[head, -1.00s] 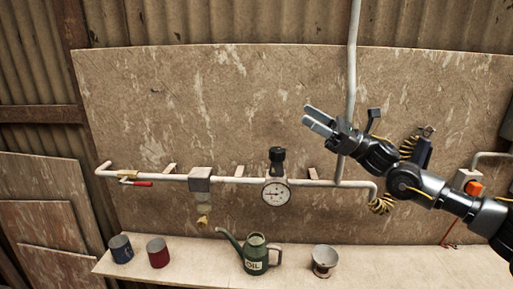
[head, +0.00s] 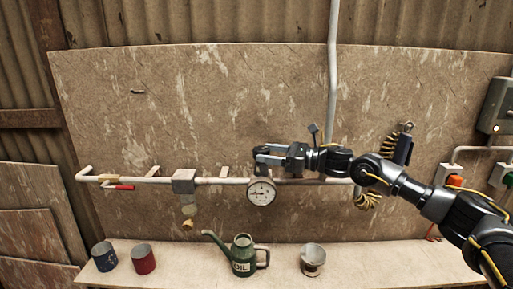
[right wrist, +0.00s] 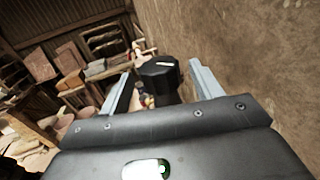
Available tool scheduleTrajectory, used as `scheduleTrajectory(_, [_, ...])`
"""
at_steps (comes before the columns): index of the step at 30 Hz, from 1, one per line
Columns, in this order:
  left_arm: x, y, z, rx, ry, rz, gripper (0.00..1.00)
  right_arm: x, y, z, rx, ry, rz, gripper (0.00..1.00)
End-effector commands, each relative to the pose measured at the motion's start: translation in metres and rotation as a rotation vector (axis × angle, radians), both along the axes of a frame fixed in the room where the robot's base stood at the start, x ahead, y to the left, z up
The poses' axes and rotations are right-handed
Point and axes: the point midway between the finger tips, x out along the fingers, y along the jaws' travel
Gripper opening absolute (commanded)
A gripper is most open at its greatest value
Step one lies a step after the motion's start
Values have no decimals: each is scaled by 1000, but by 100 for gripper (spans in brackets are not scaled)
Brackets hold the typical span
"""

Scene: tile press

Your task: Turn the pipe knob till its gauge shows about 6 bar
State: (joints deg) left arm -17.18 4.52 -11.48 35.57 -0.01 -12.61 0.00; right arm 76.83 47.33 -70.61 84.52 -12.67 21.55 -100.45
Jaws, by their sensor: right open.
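The pipe knob (right wrist: 158,78) is black with a white mark on top. In the right wrist view it stands between the two fingers of my right gripper (right wrist: 160,84), with a gap on both sides. In the head view my right gripper (head: 264,154) is open at the knob, just above the gauge, and hides most of the knob. The round white gauge (head: 261,192) hangs on the pipe right below; its needle is too small to read surely. My left gripper is out of view.
The white pipe (head: 222,181) runs along the wooden board, with a red-handled lever (head: 124,187) at left.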

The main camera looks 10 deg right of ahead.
Motion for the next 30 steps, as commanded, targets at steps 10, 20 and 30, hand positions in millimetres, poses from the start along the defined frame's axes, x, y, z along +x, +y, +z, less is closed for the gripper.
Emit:
scheduleTrajectory(10, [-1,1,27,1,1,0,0,21,35,2,1,0,0,65])
scheduleTrajectory(20, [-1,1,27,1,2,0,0,23,37,0,1,-1,0,62])
scheduleTrajectory(30, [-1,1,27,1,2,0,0,23,37,0,2,-1,0,20])
